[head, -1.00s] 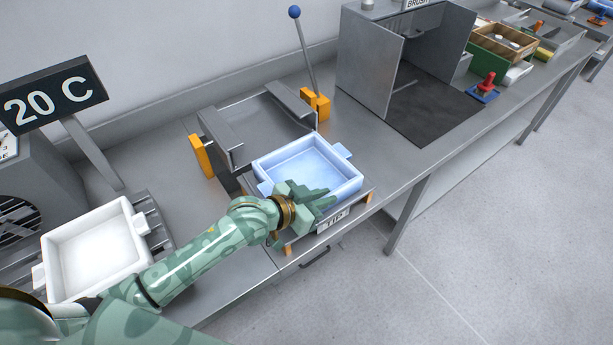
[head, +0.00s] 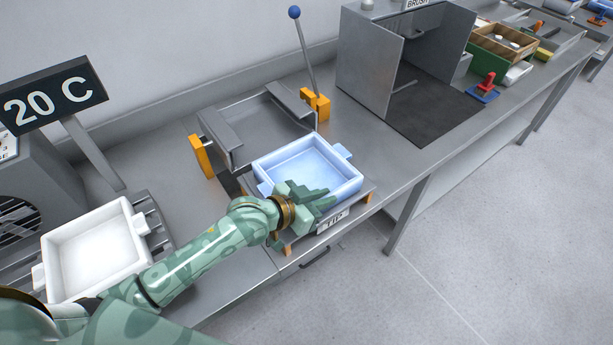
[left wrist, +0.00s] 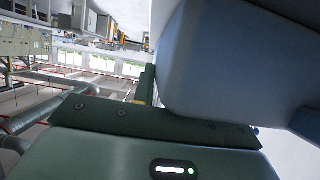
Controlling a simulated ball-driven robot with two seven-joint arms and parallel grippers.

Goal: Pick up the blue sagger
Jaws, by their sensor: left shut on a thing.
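The blue sagger (head: 305,163) is a pale blue, open, empty square tray with lugs on its sides. It sits on the small stand labelled TIP (head: 334,219) at the middle of the bench. My left gripper (head: 318,199) is at its near side, shut on it, and covers part of its near wall and near lug. In the left wrist view the sagger's blue side (left wrist: 215,65) fills the upper right, close against the gripper. I cannot tell whether the sagger is clear of the stand. My right gripper is not in view.
A grey tipping frame with orange blocks (head: 201,157) and a blue-knobbed lever (head: 304,50) is behind the blue sagger. A grey brush booth (head: 385,70) stands farther right.

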